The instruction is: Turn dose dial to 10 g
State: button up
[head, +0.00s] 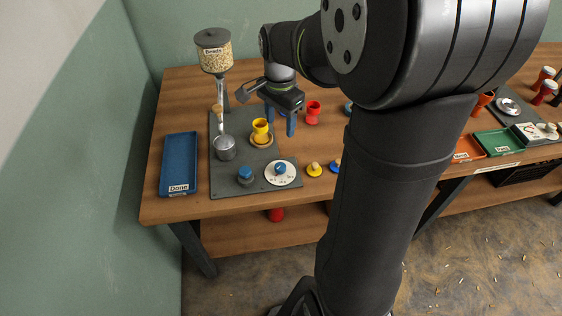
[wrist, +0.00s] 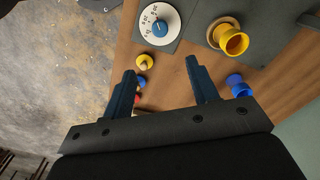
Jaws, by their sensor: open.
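The dose dial (head: 283,173) is a white disc with a blue knob in its middle, at the front right of the dark grey plate. In the wrist view the dial (wrist: 160,22) lies beyond the fingertips, with small figures along its rim. I cannot read for sure which figure the knob points at. My gripper (head: 280,122) has blue fingers and hangs behind the dial, close to the yellow goblet drum (head: 260,127).
A bead hopper (head: 214,52) stands on the plate above a grey cup (head: 224,148). A blue button (head: 245,175) sits left of the dial. A blue tray labelled Done (head: 178,165) lies at the left. Red, yellow and blue pieces stand right of the plate.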

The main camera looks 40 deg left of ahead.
aim_at(281, 166)
notch_tip(281, 166, down, 17)
jog(key=shift+f, duration=0.1)
dwell(0.3)
jog(key=c, duration=1)
